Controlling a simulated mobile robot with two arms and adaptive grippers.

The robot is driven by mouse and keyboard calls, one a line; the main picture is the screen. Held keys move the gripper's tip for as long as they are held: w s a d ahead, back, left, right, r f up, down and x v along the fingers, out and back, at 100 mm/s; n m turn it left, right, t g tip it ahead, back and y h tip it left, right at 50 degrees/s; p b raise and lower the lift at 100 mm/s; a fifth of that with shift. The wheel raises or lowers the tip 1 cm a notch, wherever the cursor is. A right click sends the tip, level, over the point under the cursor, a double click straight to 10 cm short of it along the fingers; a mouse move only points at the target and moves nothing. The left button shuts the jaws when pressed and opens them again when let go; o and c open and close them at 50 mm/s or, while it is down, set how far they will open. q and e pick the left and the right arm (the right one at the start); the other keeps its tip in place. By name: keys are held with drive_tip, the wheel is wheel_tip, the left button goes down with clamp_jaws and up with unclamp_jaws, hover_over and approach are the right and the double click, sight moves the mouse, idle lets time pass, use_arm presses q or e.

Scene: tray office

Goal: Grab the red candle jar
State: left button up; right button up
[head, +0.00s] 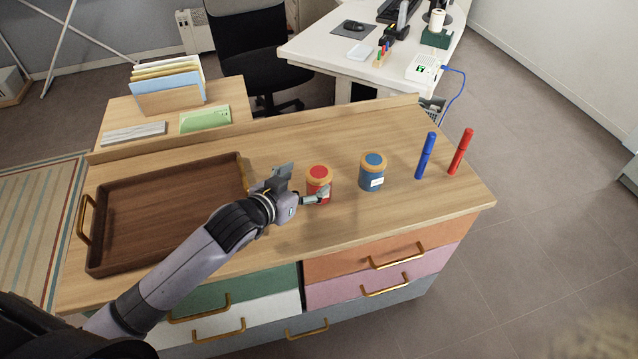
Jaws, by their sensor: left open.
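The red candle jar (319,177) stands upright on the wooden cabinet top, with a wooden-rimmed lid that has a red centre. My left gripper (305,184) is at the jar's left side, open, with one finger behind and to the left and the other across the jar's lower front. The lower part of the jar is partly hidden by that front finger. I cannot tell whether either finger touches the jar. My right gripper is not in view.
A blue candle jar (371,172) stands just right of the red one. A brown tray (110,186) with brass handles lies to the left, partly behind my arm. A raised ledge (270,125) runs along the back.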

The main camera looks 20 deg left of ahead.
sight(314, 177)
use_arm(q)
drive_tip(key=x, duration=0.5)
drive_tip(key=shift+w+d+f, duration=0.15)
drive_tip(key=shift+w+d, duration=0.05)
drive_tip(key=shift+d, duration=0.25)
drive_tip(key=shift+s, duration=0.1)
drive_tip(key=c, duration=1.5)
drive_tip(key=shift+c, duration=0.3)
